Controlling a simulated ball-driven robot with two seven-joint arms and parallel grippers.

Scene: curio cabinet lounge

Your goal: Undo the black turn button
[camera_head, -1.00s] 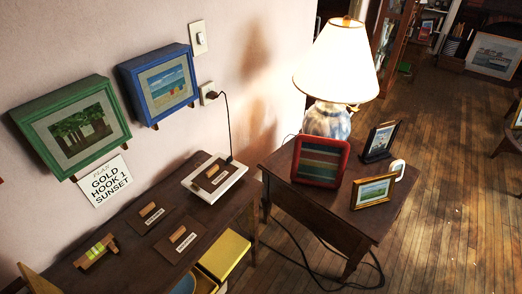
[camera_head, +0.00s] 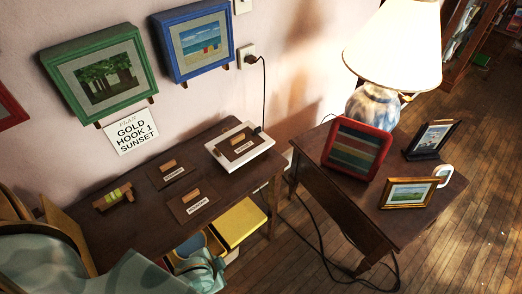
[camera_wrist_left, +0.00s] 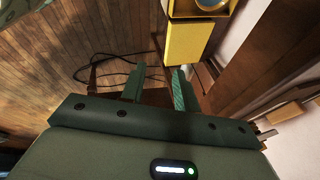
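I cannot make out a black turn button in either view. Two dark boards lie on the desk, a rear one (camera_head: 166,174) and a front one (camera_head: 193,203), each with a wooden bar and a small label. In the head view my left arm comes in at the lower left, in front of the desk. My right gripper is not in view.
A green frame (camera_head: 62,75), a blue frame (camera_head: 163,49) and a sign (camera_head: 131,132) are on the wall. A yellow box (camera_head: 238,223) is by the desk's front. A side table (camera_head: 340,205) bears a lamp (camera_head: 395,45), a red-framed picture (camera_head: 355,149) and smaller frames. Cables trail on the floor.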

